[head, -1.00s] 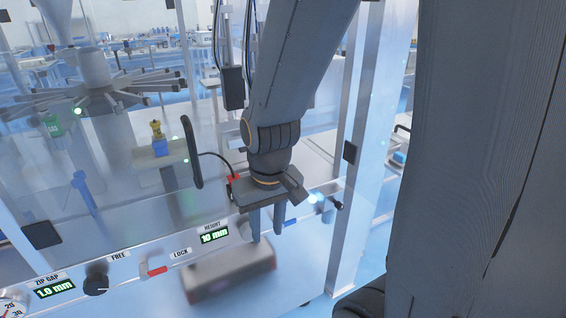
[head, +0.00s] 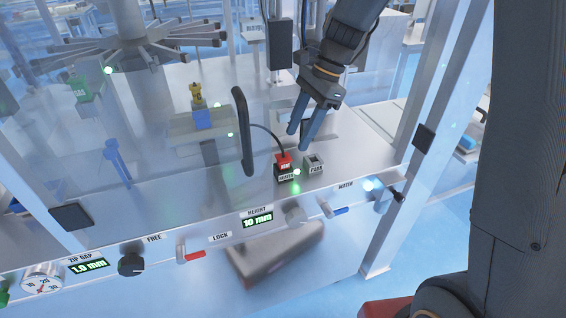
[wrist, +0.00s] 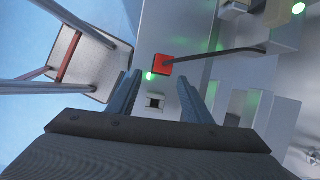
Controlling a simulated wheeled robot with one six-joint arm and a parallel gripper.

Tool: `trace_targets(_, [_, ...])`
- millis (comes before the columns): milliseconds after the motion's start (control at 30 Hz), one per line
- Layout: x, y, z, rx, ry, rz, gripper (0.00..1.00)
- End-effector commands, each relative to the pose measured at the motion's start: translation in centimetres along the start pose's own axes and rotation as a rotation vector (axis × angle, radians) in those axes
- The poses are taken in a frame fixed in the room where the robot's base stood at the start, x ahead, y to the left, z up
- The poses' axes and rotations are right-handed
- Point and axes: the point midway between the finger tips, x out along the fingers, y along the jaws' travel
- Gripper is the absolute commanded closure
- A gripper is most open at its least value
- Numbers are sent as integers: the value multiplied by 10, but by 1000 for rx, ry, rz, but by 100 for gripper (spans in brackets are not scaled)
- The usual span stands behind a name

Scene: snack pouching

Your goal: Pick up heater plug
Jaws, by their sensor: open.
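The heater plug (head: 283,161) is a red block with a dark cable, seated in the socket labelled HEATER (head: 286,175). In the wrist view the red plug (wrist: 162,65) lies just beyond the fingertips, with its cable running right. A green light glows beside it. My gripper (head: 297,142) is open and empty, above and slightly right of the plug, fingers pointing down. In the wrist view my gripper (wrist: 166,90) has its two fingers well apart. The empty PARK socket (head: 314,163) is right of the plug and shows between the fingers in the wrist view (wrist: 155,103).
A dark vertical handle (head: 243,130) stands left of the plug on a clear panel. The front panel carries a HEIGHT display (head: 258,220), a red LOCK lever (head: 190,256) and a blue WATER lever (head: 338,211). A metal post (head: 425,130) rises at right.

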Motion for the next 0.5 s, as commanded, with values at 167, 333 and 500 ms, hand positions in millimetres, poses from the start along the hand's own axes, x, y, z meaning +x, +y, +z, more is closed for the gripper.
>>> trace_targets(167, [10, -10, 7, 62, -29, 5, 55])
trace_targets(333, [28, -8, 8, 59, -27, 7, 55])
trace_targets(500, [47, -6, 8, 58, -27, 7, 55])
